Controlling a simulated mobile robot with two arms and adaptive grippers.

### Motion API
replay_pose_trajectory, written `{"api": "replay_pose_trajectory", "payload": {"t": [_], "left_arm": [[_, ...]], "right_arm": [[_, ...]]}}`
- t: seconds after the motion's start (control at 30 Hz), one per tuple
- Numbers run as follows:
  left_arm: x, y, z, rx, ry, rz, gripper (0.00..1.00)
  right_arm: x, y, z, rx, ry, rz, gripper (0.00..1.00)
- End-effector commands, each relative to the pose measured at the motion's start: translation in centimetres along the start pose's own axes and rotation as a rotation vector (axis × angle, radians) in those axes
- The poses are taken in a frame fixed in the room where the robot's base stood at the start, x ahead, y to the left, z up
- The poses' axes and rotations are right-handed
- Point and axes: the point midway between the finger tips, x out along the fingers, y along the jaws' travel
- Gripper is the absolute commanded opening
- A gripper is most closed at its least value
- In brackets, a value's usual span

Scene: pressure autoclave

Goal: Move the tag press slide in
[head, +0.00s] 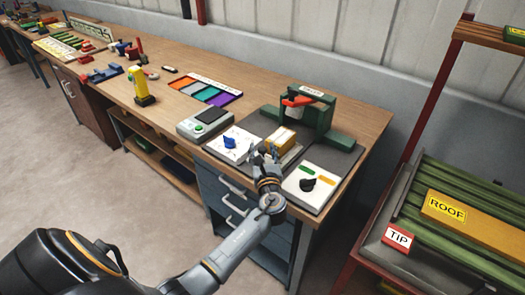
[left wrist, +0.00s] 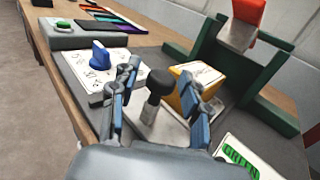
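The tag press (head: 312,112) is a green frame with a red arm at the back of a dark base plate; it also shows in the left wrist view (left wrist: 203,50). Its slide (left wrist: 176,132) is a pale plate with a black-knobbed upright handle (left wrist: 153,103), standing out in front of the frame. A yellow block (head: 281,139) with a white top sits behind the handle, also seen in the left wrist view (left wrist: 193,85). My left gripper (head: 265,157) is open, its fingers on either side of the handle with gaps showing. My right gripper is out of view.
A white panel with a blue knob (head: 231,142) lies left of the slide, and one with a black knob (head: 309,185) right. A grey device with a green button (head: 205,122) and colour tray (head: 206,92) lie further left. A rack (head: 440,215) stands right.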

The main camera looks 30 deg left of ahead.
Motion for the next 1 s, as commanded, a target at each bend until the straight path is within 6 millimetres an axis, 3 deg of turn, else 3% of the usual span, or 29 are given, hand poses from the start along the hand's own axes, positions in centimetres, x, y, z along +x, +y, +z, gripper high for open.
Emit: {"api": "replay_pose_trajectory", "payload": {"t": [0.03, 0.2, 0.47, 0.77, 1.0], "left_arm": [[0.0, 0.0, 0.0, 0.0, 0.0, 0.0, 0.31], [0.0, 0.0, 0.0, 0.0, 0.0, 0.0, 0.0], [0.3, -0.3, -0.1, -0.001, 0.0, 0.0, 0.0], [3.6, -3.8, -0.2, -0.002, -0.001, -0.003, 0.0], [4.1, -4.5, -0.1, -0.001, 0.002, -0.005, 0.0]], "right_arm": [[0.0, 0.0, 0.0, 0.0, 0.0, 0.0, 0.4], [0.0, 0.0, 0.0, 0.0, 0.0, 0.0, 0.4], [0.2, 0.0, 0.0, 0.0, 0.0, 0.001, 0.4], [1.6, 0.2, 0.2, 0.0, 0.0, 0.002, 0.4], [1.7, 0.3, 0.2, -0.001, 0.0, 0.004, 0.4]]}}
